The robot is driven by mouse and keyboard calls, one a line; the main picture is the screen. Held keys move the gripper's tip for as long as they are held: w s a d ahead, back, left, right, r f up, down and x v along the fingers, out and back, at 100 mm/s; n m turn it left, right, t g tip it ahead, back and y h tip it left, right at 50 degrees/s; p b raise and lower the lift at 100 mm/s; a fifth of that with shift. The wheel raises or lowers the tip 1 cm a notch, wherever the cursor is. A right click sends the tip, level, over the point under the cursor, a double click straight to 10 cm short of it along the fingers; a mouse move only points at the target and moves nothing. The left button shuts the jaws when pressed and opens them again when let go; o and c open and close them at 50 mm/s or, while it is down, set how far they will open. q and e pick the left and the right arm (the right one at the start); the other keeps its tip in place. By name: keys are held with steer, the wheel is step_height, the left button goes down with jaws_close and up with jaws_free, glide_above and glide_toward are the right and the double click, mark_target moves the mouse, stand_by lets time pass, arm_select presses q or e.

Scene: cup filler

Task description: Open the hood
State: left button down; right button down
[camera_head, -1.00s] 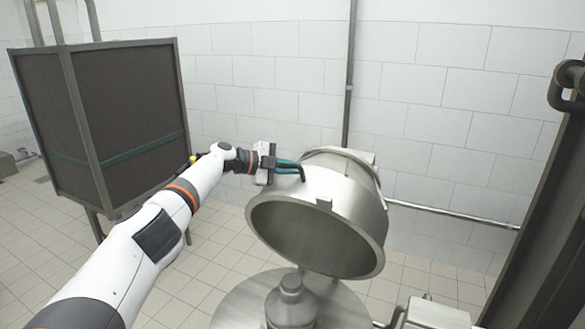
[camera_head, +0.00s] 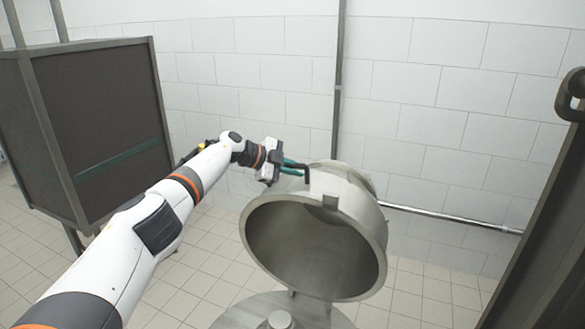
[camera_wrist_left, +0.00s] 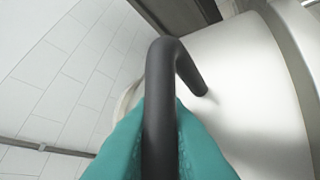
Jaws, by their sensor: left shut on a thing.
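The hood (camera_head: 345,205) is a round, shiny metal dome, tilted up with its open underside facing me in the head view. A dark bent handle (camera_head: 306,174) sticks out on its upper left side. My left gripper (camera_head: 290,168) has teal fingers and is shut on this handle. In the left wrist view the dark handle (camera_wrist_left: 160,100) runs between the teal fingers and bends over to the pale metal hood (camera_wrist_left: 240,90). The round metal base (camera_head: 245,312) below the hood is partly cut off by the lower edge. My right gripper is not in view.
A dark boxy cabinet (camera_head: 95,120) on a metal frame stands at the left. A dark frame (camera_head: 545,220) stands at the right edge. A metal pipe (camera_head: 450,214) runs along the tiled wall behind the hood.

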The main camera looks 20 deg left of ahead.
arm_select(q)
steer(key=c, duration=1.7)
jaws_free()
steer(key=shift+s+f, duration=0.1)
steer(key=shift+f, duration=0.3)
steer(key=shift+r, duration=0.1)
steer(key=shift+r, duration=0.1)
steer(key=b+v, duration=0.4)
steer(key=v, duration=0.7)
steer(key=shift+s+a+r, duration=0.15)
steer(key=shift+a+r, duration=0.05)
